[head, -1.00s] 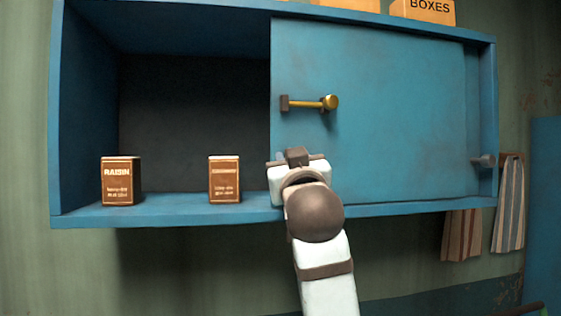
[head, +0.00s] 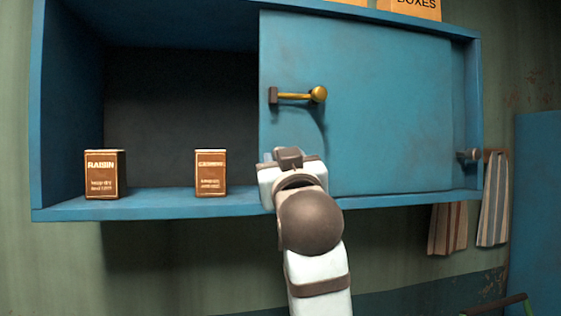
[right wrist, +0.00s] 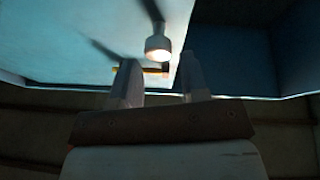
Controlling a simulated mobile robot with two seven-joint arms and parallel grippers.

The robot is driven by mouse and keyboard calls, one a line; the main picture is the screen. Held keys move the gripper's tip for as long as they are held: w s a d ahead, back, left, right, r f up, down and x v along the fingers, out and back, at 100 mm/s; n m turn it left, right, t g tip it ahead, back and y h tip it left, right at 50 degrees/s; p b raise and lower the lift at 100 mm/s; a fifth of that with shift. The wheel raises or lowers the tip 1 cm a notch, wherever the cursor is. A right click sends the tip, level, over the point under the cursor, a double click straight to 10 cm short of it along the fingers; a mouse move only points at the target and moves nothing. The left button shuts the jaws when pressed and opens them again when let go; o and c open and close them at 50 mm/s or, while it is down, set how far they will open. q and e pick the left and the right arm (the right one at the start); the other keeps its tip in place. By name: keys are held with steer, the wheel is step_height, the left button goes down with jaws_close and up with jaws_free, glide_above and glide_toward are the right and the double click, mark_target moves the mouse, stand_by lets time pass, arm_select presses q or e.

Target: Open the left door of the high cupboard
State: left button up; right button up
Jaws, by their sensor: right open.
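The blue high cupboard (head: 150,208) hangs on the wall in the head view, its left part standing open. The left door (head: 390,110), a blue panel with a brass handle (head: 297,96), stands at the right, in front of another panel with a grey knob (head: 468,155). My right gripper (head: 288,155) is below the brass handle, near the door's lower left corner. My left gripper is out of view.
Two brown boxes, one marked raisin (head: 105,175) and another (head: 211,173), stand on the cupboard floor in the open part. Yellow boxes (head: 410,8) are on top. Striped cloths (head: 495,200) hang at the right, beside a blue surface (head: 537,200).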

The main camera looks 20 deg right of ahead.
steer(key=b+v, duration=0.2)
steer(key=v, duration=0.7)
steer(key=shift+s+f, duration=0.2)
steer(key=shift+s, duration=0.1)
